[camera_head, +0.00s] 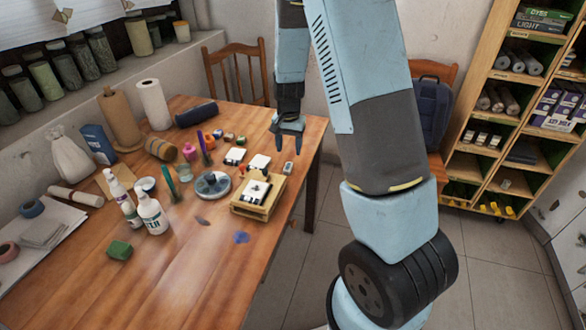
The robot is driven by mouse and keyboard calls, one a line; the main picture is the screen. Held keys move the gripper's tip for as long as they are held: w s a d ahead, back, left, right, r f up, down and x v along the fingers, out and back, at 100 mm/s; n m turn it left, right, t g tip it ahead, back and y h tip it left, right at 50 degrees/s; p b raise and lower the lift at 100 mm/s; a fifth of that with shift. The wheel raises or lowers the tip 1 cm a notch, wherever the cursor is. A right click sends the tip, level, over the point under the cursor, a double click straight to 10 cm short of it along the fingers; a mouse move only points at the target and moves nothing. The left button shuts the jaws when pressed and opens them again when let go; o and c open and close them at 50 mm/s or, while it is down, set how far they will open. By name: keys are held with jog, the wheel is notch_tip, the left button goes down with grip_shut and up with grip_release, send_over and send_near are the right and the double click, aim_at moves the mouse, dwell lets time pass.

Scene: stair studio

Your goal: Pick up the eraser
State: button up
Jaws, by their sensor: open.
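A small pale block with a greenish mark, which looks like the eraser (288,168), lies on the wooden table near its right edge, just right of a wooden box. My gripper (288,149) points down with its two dark fingers apart and nothing between them. In the picture the fingertips are just above the block. I cannot tell the exact height of the gap. The block is not hidden.
The wooden table (190,270) holds a box with white cards (255,194), a round grey palette (213,184), white pump bottles (152,214) and a green block (120,250). Chairs (237,68) stand behind. A shelf (470,100) is at right. The table's front is mostly clear.

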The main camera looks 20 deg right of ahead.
aim_at(289, 164)
jog(key=shift+w+f, duration=0.15)
jog(key=shift+f, duration=3.35)
grip_shut()
